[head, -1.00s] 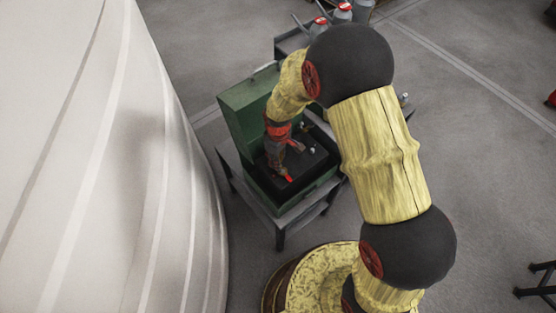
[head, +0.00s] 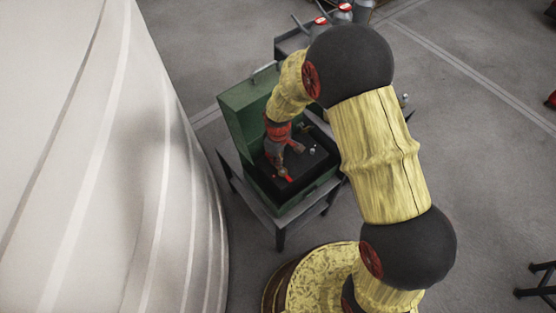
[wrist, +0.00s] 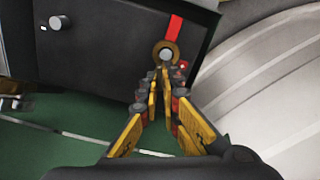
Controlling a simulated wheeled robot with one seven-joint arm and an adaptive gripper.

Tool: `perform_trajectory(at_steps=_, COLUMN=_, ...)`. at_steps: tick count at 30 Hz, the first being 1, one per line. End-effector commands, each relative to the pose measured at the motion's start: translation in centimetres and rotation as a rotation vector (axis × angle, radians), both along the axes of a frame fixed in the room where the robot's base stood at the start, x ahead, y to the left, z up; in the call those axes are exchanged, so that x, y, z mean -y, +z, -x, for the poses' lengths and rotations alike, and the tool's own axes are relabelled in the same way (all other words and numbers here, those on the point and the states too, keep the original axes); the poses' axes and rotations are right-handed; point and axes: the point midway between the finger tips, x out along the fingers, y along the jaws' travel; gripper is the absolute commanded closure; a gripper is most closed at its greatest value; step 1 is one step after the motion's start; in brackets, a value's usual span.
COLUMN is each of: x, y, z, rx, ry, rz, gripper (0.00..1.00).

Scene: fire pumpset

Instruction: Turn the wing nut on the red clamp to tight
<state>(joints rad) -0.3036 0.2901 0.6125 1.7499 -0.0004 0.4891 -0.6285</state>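The red clamp shows as a red strip (wrist: 174,30) on a black panel in the wrist view, and as a small red piece (head: 287,179) in the head view. A round brass-coloured piece with a grey centre (wrist: 166,54) sits at the strip's lower end; I cannot make out wings on it. My gripper (wrist: 163,74) points at this piece, its fingertips close together just below it in the picture. A narrow gap shows between the fingers. Whether they touch or grip anything is hidden. In the head view my gripper (head: 281,168) reaches down into the case beside the red piece.
The green case (head: 244,105) has its lid up behind my gripper and stands on a grey table (head: 300,212). A grey knob (wrist: 58,22) is on the black panel. A large white tank (head: 110,160) curves close by on the left.

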Motion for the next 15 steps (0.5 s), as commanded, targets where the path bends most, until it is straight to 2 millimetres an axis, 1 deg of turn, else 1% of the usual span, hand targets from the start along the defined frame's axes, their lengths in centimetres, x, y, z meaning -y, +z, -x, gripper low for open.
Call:
perform_trajectory(at_steps=8, x=0.02, y=0.1, z=0.01, rx=-0.001, ry=-0.108, rz=0.001, gripper=1.0)
perform_trajectory(at_steps=15, x=-0.01, y=0.18, z=-0.06, rx=0.001, ry=-0.306, rz=-0.001, gripper=1.0)
